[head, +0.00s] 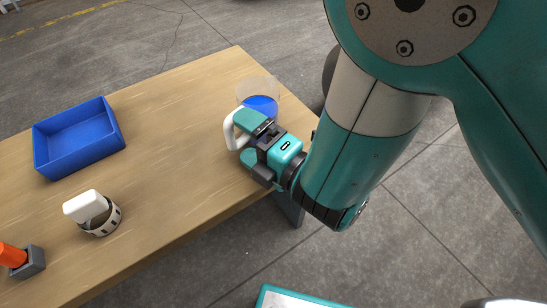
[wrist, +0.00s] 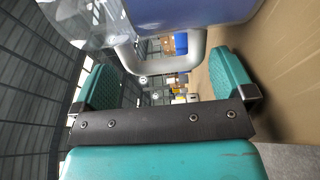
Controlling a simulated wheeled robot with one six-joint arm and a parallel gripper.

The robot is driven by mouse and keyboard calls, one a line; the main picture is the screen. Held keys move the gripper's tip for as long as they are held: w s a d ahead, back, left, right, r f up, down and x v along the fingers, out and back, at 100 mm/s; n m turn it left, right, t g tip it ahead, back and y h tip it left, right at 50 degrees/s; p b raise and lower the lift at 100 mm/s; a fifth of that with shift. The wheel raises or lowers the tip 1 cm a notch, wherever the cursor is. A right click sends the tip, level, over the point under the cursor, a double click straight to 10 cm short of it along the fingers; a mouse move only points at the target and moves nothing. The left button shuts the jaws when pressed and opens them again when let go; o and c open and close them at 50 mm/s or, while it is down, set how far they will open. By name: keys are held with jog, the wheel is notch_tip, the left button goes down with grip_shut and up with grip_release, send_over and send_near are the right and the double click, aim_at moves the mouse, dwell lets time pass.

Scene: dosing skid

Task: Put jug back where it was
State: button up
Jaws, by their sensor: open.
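The jug (head: 262,103) is clear, with blue liquid in it and a white handle (head: 230,130). It stands upright at the far right end of the wooden table. My gripper (head: 243,140) is open at the handle's side of the jug. In the wrist view the jug (wrist: 195,12) fills the top, and its handle (wrist: 160,66) lies between and just beyond the two open teal fingers (wrist: 160,80). I cannot tell whether a finger touches the handle. My gripper hides the lower part of the jug in the head view.
An empty blue tray (head: 80,158) sits at the table's left. A white-handled item (head: 90,212) stands in a slotted ring nearer the front. An orange item (head: 12,255) sits in a grey holder at the left edge. The table's (head: 165,130) middle is clear.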

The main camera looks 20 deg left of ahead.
jog(key=v, duration=0.6)
jog(key=shift+d, duration=0.2)
jog(key=w+d+m+t+h, duration=0.1)
jog(key=w+m, duration=0.1)
jog(key=w+d+r+m+h, duration=0.1)
jog(key=w+m+h, duration=0.1)
jog(key=w+m, duration=0.1)
jog(key=w+d+r+m+t+h, duration=0.1)
jog(key=w+m+h, duration=0.1)
jog(key=m, duration=0.1)
jog(key=shift+w+d+r+t, duration=0.25)
jog(key=shift+d+t, duration=0.05)
jog(key=w+d+r+m+g+h, duration=0.1)
jog(key=w+d+r+m+h, duration=0.1)
jog(key=d+m+h, duration=0.3)
jog(key=s+d+r+m+g+h, duration=0.2)
jog(key=s+d+r+m+g, duration=0.7)
jog(key=s+d, duration=0.4)
jog(key=shift+s+d+r+m, duration=0.25)
jog(key=shift+s+r+m, duration=0.35)
jog(key=shift+s+m, duration=0.4)
jog(key=shift+w, duration=0.2)
